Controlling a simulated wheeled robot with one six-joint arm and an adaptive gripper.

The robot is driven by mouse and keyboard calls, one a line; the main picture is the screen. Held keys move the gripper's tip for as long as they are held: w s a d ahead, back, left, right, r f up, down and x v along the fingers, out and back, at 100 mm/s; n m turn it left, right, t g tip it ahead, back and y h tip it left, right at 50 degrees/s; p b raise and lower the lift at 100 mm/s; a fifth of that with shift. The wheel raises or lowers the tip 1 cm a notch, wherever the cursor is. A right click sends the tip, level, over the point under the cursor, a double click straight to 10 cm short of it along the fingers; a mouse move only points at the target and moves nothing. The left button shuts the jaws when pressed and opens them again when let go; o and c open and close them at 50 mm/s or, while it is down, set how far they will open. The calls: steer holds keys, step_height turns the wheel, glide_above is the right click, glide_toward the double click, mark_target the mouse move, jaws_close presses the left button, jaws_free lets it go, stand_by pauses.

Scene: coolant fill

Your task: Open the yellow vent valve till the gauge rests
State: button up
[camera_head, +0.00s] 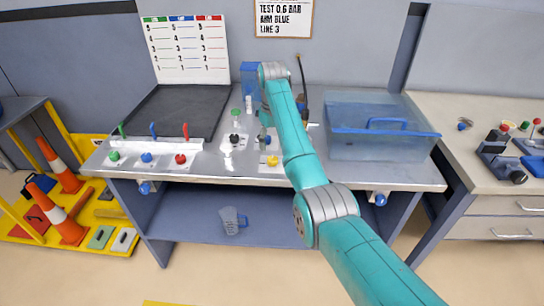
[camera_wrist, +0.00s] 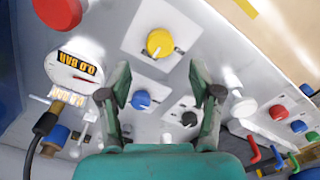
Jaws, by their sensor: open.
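The yellow vent valve (camera_wrist: 159,42) is a round knob with a pale pointer mark on a white plate. In the head view the yellow knob (camera_head: 272,160) sits near the bench's front edge, beside my arm. The gauge (camera_wrist: 77,66) is a white dial with an orange display that appears upside down and seems to read 0.0 BAR; a red needle shows below. My gripper (camera_wrist: 165,90) is open and empty above the panel. The yellow knob shows beyond its fingertips, apart from them. In the head view my arm hides most of the gripper.
A blue knob (camera_wrist: 141,100) and a black knob (camera_wrist: 189,118) show between my fingers. A red knob (camera_wrist: 60,10) and a dark hose (camera_wrist: 46,122) are near the gauge. A blue transparent bin (camera_head: 380,130) stands right on the bench; a jug (camera_head: 232,220) is on the shelf below.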

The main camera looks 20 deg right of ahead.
mark_target(272, 158)
step_height(272, 158, down, 7)
steer(key=shift+r, duration=0.1)
steer(key=shift+c, duration=0.2)
steer(key=c, duration=1.1)
